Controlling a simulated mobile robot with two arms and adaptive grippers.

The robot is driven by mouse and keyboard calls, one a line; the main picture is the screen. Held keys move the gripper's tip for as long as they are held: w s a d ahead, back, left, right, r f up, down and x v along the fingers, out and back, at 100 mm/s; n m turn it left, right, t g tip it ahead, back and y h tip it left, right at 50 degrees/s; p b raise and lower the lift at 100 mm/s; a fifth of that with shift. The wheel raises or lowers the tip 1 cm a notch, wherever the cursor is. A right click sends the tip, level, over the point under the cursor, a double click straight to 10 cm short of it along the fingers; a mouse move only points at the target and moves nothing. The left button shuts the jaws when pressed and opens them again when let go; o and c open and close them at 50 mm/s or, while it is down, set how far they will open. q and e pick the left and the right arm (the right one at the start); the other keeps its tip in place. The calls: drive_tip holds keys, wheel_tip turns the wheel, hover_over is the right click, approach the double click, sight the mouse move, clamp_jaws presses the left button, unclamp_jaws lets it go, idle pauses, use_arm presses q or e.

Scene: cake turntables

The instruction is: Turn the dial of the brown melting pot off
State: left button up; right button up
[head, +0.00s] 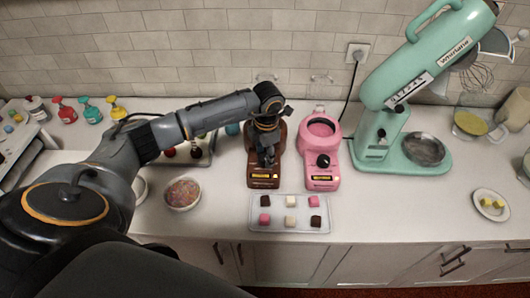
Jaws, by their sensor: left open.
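The brown melting pot (254,170) stands on the counter at the middle of the head view, with a lit yellow display low on its front. My left gripper (267,158) is open and points down over the front of this pot. It covers the pot's dial and part of its bowl, so I cannot see the dial's setting or whether the fingers touch it. My right gripper is not in view.
A pink melting pot (321,178) with a black dial stands close on the right. A clear tray (277,228) with several small cubes lies in front. A bowl of sprinkles (183,193) is at the left, and a mint stand mixer (400,150) at the right.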

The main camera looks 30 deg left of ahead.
use_arm(q)
drive_tip(key=c, duration=0.9)
drive_tip(key=shift+f+n+b, duration=0.1)
drive_tip(key=shift+n+b, duration=0.55)
drive_tip(key=shift+n, duration=0.15)
drive_tip(key=n+b, duration=0.2)
drive_tip(key=n, duration=0.1)
drive_tip(key=shift+w, duration=0.1)
drive_tip(key=n+b, duration=0.1)
drive_tip(key=n, duration=0.3)
drive_tip(key=shift+a+g, duration=0.1)
drive_tip(key=shift+g, duration=0.2)
drive_tip(key=shift+n+b, duration=0.45)
drive_tip(key=shift+n, duration=0.15)
drive_tip(key=shift+r, duration=0.2)
drive_tip(key=shift+w, duration=0.1)
